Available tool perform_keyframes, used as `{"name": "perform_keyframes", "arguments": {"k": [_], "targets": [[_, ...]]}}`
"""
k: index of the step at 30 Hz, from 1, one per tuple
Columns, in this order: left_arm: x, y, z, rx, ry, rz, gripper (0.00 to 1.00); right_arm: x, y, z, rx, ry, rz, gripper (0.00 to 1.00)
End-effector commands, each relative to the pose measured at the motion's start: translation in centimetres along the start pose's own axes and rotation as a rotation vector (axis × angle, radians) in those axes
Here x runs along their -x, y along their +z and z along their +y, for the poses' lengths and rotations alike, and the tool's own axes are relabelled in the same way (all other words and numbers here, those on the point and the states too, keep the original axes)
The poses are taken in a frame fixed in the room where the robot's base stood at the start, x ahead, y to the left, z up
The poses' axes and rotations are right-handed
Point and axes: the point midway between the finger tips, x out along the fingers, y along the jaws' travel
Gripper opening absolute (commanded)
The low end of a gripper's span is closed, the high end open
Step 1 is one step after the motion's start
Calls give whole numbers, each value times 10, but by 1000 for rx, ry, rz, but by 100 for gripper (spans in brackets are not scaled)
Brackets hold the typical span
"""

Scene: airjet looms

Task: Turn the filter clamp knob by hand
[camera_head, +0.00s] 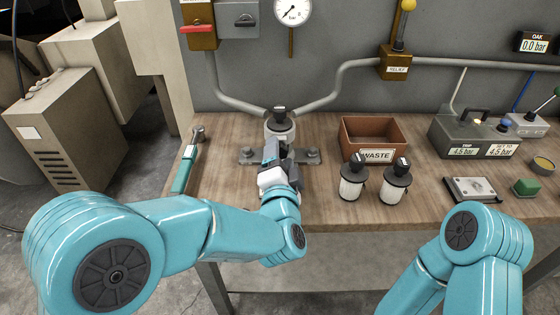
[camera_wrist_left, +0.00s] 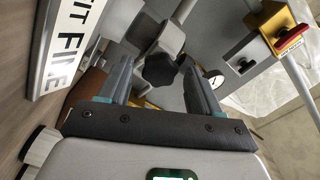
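The filter assembly (camera_head: 280,129) stands at the back of the workbench where two grey pipes meet, with a black cap on top. My left gripper (camera_head: 275,163) is in front of it and hides the clamp area in the head view. In the left wrist view the black lobed clamp knob (camera_wrist_left: 160,69) shows beyond and between the two fingers of my left gripper (camera_wrist_left: 156,82). The fingers are apart, with visible gaps to the knob on both sides. How deep the knob sits between them I cannot tell. My right gripper is out of view; only its arm shows.
A brown WASTE bin (camera_head: 373,133) and two white filter cartridges (camera_head: 352,187) with black caps stand right of the filter. A green-handled tool (camera_head: 184,170) lies left. A grey gauge box (camera_head: 470,137) stands right. A lettered white sign (camera_wrist_left: 70,32) is close by in the wrist view.

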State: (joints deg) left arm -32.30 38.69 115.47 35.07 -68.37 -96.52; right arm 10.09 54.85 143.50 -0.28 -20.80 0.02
Motion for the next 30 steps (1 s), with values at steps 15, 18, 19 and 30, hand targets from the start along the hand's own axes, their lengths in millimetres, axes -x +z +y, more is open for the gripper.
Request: {"name": "perform_keyframes", "arguments": {"k": [15, 18, 19, 30], "targets": [[33, 0, 1, -5, 2, 2, 64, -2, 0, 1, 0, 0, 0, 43], [44, -1, 1, -5, 2, 3, 64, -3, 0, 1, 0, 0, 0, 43], [48, -1, 1, -4, 2, 3, 64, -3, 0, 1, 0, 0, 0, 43], [60, 0, 0, -5, 1, 1, 64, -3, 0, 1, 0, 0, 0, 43]]}}
